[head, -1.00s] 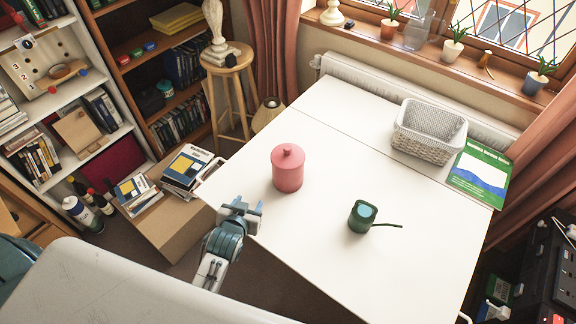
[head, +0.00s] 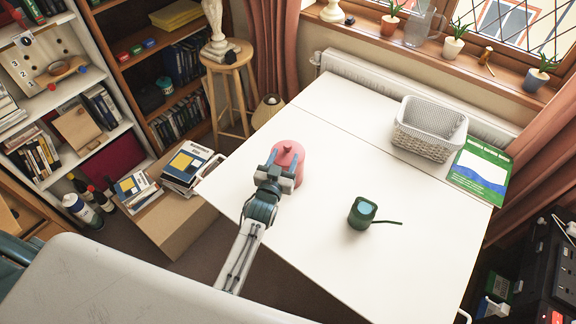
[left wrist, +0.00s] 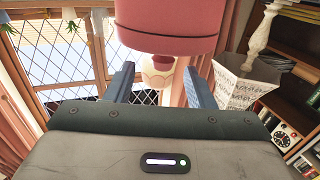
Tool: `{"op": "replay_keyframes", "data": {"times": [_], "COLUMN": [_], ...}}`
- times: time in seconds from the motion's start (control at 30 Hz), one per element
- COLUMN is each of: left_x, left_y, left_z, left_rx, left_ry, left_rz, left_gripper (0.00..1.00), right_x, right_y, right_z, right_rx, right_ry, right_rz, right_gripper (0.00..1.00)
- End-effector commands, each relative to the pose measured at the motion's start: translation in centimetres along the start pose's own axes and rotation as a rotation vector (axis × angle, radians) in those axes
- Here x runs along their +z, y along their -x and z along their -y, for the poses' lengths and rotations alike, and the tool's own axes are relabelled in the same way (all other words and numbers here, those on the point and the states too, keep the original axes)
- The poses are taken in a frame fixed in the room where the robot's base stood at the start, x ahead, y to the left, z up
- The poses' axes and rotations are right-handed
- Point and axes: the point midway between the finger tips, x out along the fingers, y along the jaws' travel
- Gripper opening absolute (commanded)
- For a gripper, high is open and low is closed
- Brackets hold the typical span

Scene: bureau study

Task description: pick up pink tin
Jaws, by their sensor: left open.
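The pink tin (head: 297,158), round with a knobbed lid, stands upright on the white table (head: 350,290) near its left edge. My left gripper (head: 279,170) is at the tin's near side, in front of it, and hides its lower left part. In the left wrist view the tin (left wrist: 167,25) fills the top middle, and the two open fingers of the gripper (left wrist: 158,82) point toward it with nothing held between them. I cannot tell whether the fingers touch the tin. My right gripper is not in view.
A dark green watering can (head: 362,213) with a long spout stands right of the tin. A white woven basket (head: 425,145) and a green book (head: 480,172) lie at the table's far right. A cardboard box (head: 170,225) stands on the floor left.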

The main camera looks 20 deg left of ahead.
Motion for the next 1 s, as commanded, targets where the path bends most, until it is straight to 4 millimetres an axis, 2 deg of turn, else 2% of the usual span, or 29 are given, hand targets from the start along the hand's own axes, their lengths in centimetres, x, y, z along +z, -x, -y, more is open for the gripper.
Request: {"op": "replay_keyframes", "data": {"times": [0.4,0.67,0.7,0.93,1.0], "left_x": [-0.3,-0.3,-0.3,-0.3,-0.3], "left_y": [-5.0,-5.3,-5.3,-5.3,-5.3], "left_z": [0.4,0.4,0.4,0.4,0.4], "left_rx": [0.0,0.0,0.0,0.0,0.0], "left_ry": [0.0,0.0,0.0,0.0,0.0], "left_rz": [0.001,0.002,0.002,0.002,0.002], "left_gripper": [0.49,0.49,0.47,0.02,0.0], "right_x": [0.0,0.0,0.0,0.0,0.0], "right_y": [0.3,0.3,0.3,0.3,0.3], "right_z": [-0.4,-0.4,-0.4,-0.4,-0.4], "right_rx": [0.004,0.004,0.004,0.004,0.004], "right_ry": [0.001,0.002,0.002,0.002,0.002], "right_rz": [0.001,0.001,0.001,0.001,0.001], "right_gripper": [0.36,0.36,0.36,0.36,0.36]}}
